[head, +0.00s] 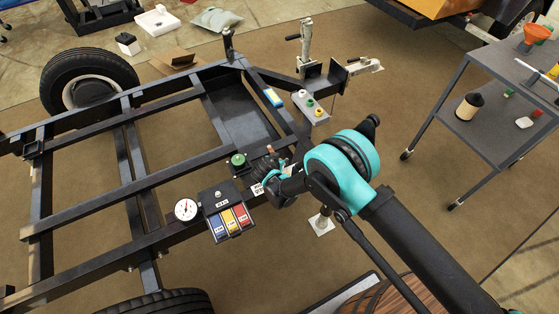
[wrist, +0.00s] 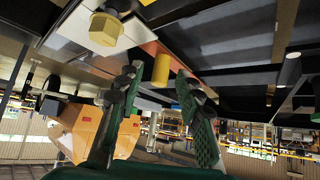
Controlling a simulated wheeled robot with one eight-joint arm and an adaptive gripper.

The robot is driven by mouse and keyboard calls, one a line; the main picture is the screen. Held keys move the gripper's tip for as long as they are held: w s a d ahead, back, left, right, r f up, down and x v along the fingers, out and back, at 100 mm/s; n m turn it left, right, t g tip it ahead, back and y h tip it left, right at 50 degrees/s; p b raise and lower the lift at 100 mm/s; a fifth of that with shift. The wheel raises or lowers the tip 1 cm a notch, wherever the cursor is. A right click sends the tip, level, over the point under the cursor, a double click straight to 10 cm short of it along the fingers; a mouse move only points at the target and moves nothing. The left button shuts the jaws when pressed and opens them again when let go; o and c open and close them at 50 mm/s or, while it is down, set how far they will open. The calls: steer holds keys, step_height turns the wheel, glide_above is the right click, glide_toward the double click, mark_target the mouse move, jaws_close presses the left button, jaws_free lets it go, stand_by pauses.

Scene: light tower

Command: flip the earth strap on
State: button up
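No part is readable as the earth strap; small labels are too blurred to read. My gripper (head: 268,172) is at the trailer's near rail, just right of a green round button (head: 238,160). It partly hides a small white label (head: 258,189) and whatever is mounted there. In the wrist view my gripper (wrist: 160,76) has its two green-and-grey fingers apart. An orange-brown strip (wrist: 157,62) lies beyond the fingertips. A yellow hexagonal knob (wrist: 104,30) is at upper left.
A black box with blue, yellow and red switches (head: 231,221) and a white dial gauge (head: 186,209) sit left of my gripper. A grey box with coloured caps (head: 313,107) and a blue-and-white block (head: 273,97) lie beyond. A trolley (head: 490,125) stands right.

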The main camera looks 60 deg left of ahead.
steer(key=v, duration=1.2)
